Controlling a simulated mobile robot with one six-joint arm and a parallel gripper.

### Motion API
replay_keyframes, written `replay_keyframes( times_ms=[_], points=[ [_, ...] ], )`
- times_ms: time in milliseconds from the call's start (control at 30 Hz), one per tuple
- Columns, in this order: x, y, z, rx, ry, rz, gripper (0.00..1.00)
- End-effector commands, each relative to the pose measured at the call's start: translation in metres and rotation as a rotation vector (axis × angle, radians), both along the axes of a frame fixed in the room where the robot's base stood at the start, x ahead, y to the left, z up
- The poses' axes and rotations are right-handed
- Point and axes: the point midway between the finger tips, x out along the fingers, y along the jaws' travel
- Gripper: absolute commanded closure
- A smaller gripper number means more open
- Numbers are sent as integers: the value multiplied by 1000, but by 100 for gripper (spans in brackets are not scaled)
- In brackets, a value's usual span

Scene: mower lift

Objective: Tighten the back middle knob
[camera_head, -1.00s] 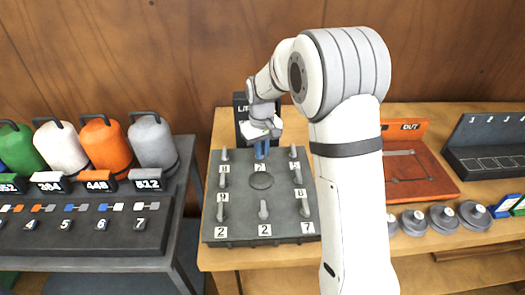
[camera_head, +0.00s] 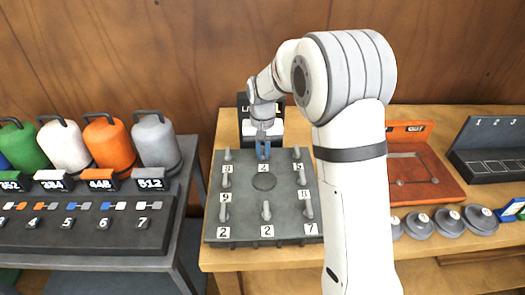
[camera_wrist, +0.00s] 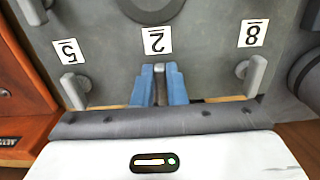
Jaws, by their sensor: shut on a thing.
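The back middle knob (camera_wrist: 160,72) is a small grey upright lever on the grey plate (camera_head: 285,182), behind a label reading 2 (camera_head: 263,168). My gripper (camera_head: 263,150) has blue fingers pointing down at the plate's back edge. In the wrist view, the gripper (camera_wrist: 160,84) is shut on this knob, with one finger on each side. Only the knob's top shows between the fingers; its base is hidden. In the head view the fingers cover most of it.
The back left knob (camera_wrist: 253,72) and back right knob (camera_wrist: 74,88) stand apart on either side. More knobs and a round disc (camera_head: 264,182) are on the plate. An orange tray (camera_head: 440,180) lies to the right. Coloured canisters (camera_head: 108,145) stand on the left bench.

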Motion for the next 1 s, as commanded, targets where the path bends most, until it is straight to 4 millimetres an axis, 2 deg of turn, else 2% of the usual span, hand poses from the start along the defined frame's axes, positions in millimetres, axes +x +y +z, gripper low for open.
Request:
replay_keyframes(
  times_ms=[233,267,500,767,867,1000],
  points=[
    [1,0,2,2,-4,-2,100],
    [1,0,2,2,-4,-2,87],
    [1,0,1,1,-2,-1,67],
    [0,0,2,1,-1,-1,66],
    [1,0,10,1,-3,-1,66],
    [1,0,33,2,-5,-1,66]
  ],
)
